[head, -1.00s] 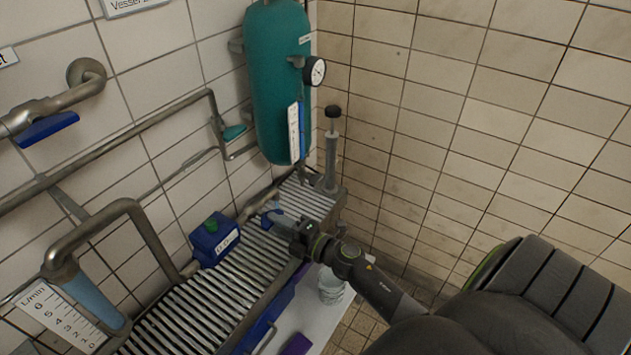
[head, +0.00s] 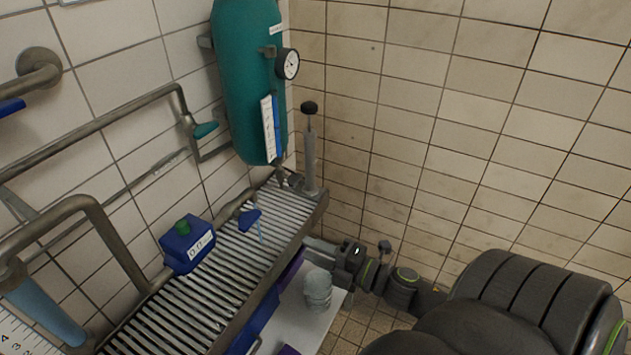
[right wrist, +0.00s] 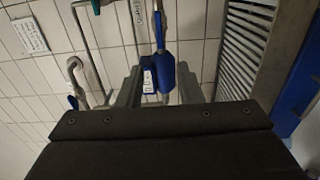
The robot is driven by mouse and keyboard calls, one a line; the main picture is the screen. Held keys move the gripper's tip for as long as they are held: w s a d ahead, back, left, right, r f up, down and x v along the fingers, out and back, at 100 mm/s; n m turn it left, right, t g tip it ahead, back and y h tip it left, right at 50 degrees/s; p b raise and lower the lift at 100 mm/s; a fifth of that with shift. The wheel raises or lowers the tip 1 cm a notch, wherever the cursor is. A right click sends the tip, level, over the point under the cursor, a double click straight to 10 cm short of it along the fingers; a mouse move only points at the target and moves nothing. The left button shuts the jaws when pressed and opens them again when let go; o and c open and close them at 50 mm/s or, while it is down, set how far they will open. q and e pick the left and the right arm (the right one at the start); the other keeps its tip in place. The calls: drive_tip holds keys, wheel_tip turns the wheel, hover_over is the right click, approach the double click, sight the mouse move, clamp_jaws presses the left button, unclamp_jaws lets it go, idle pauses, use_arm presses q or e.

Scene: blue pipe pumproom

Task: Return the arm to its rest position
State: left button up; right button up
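My right arm comes in from the lower right in the head view. Its gripper (head: 314,243) is beside the front edge of the slatted metal shelf (head: 232,262), clear of the blue valve lever (head: 249,219). In the right wrist view the two grey fingers of the right gripper (right wrist: 160,84) stand apart. A blue lever (right wrist: 166,70) shows between them but looks farther off, and nothing appears held. My left gripper is in neither view.
A blue box with a green button (head: 187,243) sits on the shelf. A teal tank (head: 247,85) with a gauge (head: 288,64) and a hand pump (head: 310,150) stand behind. A clear jar (head: 318,289) stands on a white surface (head: 315,325) below. The tiled wall at right is bare.

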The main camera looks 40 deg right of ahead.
idle(0.6)
drive_tip(key=s+d+f+m+g+h, duration=0.1)
drive_tip(key=d+f+m+h, duration=0.25)
drive_tip(key=f, duration=0.55)
drive_tip(key=s+d+f+m+g+h, duration=0.1)
drive_tip(key=d+f+m+g+h, duration=0.15)
drive_tip(key=d+f+m, duration=0.4)
drive_tip(key=s+f+m+g+h, duration=0.1)
drive_tip(key=s+f+m+g, duration=0.15)
drive_tip(key=f, duration=0.55)
drive_tip(key=s+f+m+g+h, duration=0.15)
drive_tip(key=s+f, duration=0.25)
drive_tip(key=f, duration=0.4)
drive_tip(key=s+a+f+m+g, duration=0.2)
drive_tip(key=s+a+f, duration=0.2)
drive_tip(key=s+f, duration=0.2)
drive_tip(key=s+a+f+m+g+y, duration=0.1)
drive_tip(key=s+a+f+m+g, duration=0.2)
drive_tip(key=s+f, duration=0.3)
drive_tip(key=s+a+f+m+g, duration=0.3)
drive_tip(key=s+a+f, duration=0.2)
drive_tip(key=s, duration=0.6)
drive_tip(key=shift+s+a+f+y, duration=0.25)
drive_tip(key=shift+s+f+y, duration=0.1)
drive_tip(key=shift+f, duration=0.1)
